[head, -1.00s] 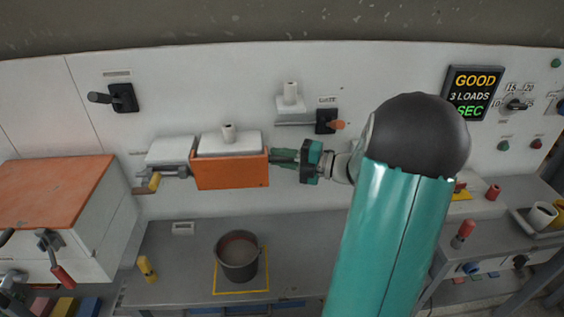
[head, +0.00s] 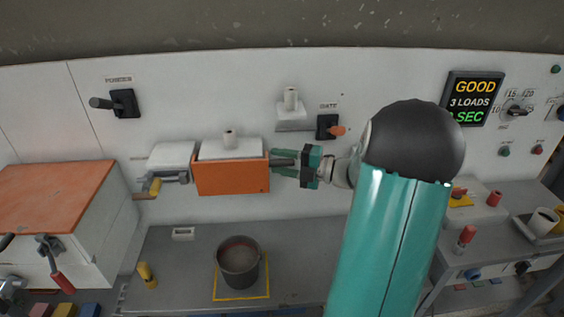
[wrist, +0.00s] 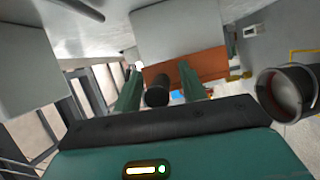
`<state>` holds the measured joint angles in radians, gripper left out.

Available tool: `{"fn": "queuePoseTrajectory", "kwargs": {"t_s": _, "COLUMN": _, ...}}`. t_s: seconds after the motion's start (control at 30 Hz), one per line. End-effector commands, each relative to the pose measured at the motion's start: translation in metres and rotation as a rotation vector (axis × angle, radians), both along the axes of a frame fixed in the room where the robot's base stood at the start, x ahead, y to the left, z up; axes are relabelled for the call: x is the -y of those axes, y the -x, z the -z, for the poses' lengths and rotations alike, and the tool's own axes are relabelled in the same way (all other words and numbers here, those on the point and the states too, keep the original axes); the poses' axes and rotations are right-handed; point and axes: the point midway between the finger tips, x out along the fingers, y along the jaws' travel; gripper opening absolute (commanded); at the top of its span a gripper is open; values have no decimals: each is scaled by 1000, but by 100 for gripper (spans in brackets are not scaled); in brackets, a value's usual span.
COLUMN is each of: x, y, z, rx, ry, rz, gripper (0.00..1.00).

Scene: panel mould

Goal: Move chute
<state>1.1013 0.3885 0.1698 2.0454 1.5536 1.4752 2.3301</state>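The chute (head: 232,179), an orange-fronted box, is mounted on the white wall panel left of my arm. It also shows in the wrist view (wrist: 205,64) as an orange face beyond my fingers. A dark handle (head: 283,162) sticks out from its right side. My gripper (head: 284,163) is open at this handle, one finger on each side. In the wrist view the dark round handle end (wrist: 157,94) lies between the fingers with gaps showing. Whether either finger touches it is hard to tell.
A dark pot (head: 238,262) stands on the grey bench in a yellow outline below the chute. The gate lever (head: 335,129) is on the panel just above my gripper. A white block with a yellow-handled lever (head: 155,186) is left of the chute. A display (head: 472,97) reads GOOD, 3 LOADS.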

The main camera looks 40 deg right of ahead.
Motion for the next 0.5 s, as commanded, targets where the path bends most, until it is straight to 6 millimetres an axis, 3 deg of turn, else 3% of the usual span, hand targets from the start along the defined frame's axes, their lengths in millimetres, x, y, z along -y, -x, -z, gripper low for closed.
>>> {"fn": "queuePoseTrajectory", "kwargs": {"t_s": 0.27, "x": 6, "y": 9, "z": 0, "rx": 0, "ry": 0, "rz": 0, "gripper": 41}}
{"fn": "queuePoseTrajectory", "kwargs": {"t_s": 0.5, "x": 32, "y": 48, "z": -1, "rx": -1, "ry": 1, "rz": 4, "gripper": 41}}
